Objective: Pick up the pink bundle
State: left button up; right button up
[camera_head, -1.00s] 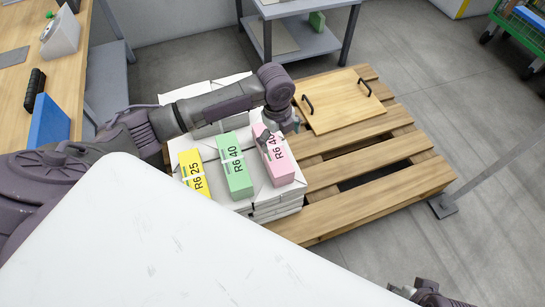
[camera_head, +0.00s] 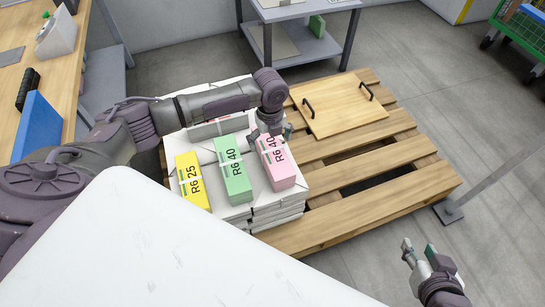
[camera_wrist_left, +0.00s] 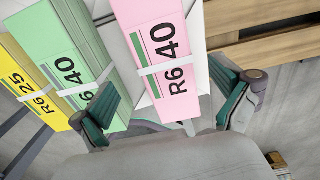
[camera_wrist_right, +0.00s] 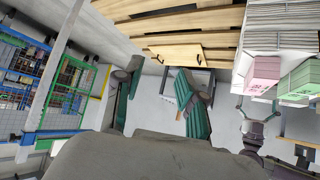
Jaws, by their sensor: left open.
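The pink bundle (camera_head: 278,165), marked R6 40 with a white strap, lies on stacks of white newspapers (camera_head: 275,215) on the pallet. A green bundle (camera_head: 234,178) and a yellow bundle (camera_head: 192,180) lie to its left. My left gripper (camera_head: 268,140) is over the pink bundle's far end. In the left wrist view the pink bundle (camera_wrist_left: 160,60) extends between the open, teal-padded fingers of my left gripper (camera_wrist_left: 175,112); I cannot tell whether they touch it. My right gripper (camera_head: 419,248) is open and empty over the floor, right of the pallet. The pink bundle (camera_wrist_right: 262,75) also shows in the right wrist view.
A wooden board with two black handles (camera_head: 340,105) lies on the pallet (camera_head: 350,205), right of the stacks. A grey shelf table (camera_head: 305,15) stands behind. A post with a foot plate (camera_head: 448,211) stands right of the pallet. A wooden workbench (camera_head: 60,55) is at left.

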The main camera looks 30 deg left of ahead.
aim_at(273, 149)
pick_arm(q)
jog(key=f, duration=0.1)
jog(key=f+b, duration=0.1)
jog(key=f, duration=0.1)
jog(key=f+b, duration=0.1)
jog(key=shift+w+d+f, duration=0.15)
jog(key=shift+d+f, duration=0.15)
jog(key=shift+f, duration=0.35)
jog(key=c, duration=1.7)
jog(key=shift+r, duration=0.1)
jog(key=shift+c, duration=1)
pick_arm(e)
jog(key=w+a+r+t+y, duration=0.2)
jog(key=w+a+r+t, duration=0.1)
jog(key=w+r+t, duration=0.3)
notch_tip(273, 149, up, 3)
jog(key=shift+f+t, duration=0.2)
jog(key=shift+t, duration=0.1)
pick_arm(q)
jog(key=shift+r, duration=0.1)
